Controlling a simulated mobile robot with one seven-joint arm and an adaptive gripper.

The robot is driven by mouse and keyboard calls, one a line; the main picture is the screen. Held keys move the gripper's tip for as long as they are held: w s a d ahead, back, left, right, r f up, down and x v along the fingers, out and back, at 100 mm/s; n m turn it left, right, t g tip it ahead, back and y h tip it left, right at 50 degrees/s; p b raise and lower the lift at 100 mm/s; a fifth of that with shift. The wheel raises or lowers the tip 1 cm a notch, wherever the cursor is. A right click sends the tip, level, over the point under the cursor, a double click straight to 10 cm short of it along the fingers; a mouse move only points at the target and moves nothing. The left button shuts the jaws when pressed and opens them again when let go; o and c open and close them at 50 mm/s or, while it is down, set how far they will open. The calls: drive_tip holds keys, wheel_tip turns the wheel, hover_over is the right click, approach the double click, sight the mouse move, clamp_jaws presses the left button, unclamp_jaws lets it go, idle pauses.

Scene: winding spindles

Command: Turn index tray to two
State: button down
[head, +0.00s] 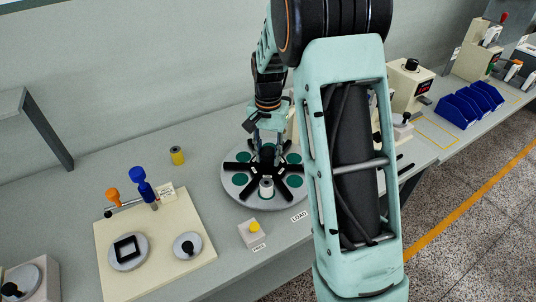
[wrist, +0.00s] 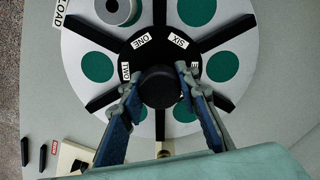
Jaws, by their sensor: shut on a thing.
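The index tray (head: 232,190) is a round grey disc with green round pockets, black spokes and a black centre knob (wrist: 160,88). My gripper (wrist: 160,92) is shut on this knob, with one finger on each side of it. In the wrist view the hub labels ONE (wrist: 140,41), SIX (wrist: 179,41) and TWO (wrist: 125,72) can be read; the others are mostly hidden by my fingers. A pale spool (head: 266,189) sits in the pocket by ONE, on the side of the LOAD label (head: 299,216). In the head view my gripper (head: 268,143) stands over the hub.
A small box with a yellow button (head: 254,227) stands in front of the tray. A cream board (head: 160,258) with orange and blue handles lies to the left. A yellow spool (head: 177,155) stands behind it. Blue bins (head: 470,105) are at the right. My arm hides the bench right of the tray.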

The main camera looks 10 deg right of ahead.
drive_tip(key=shift+m, duration=2.7)
drive_tip(key=c, duration=1.4)
unclamp_jaws()
drive_tip(key=shift+c, duration=0.2)
wheel_tip(320, 180, up, 12)
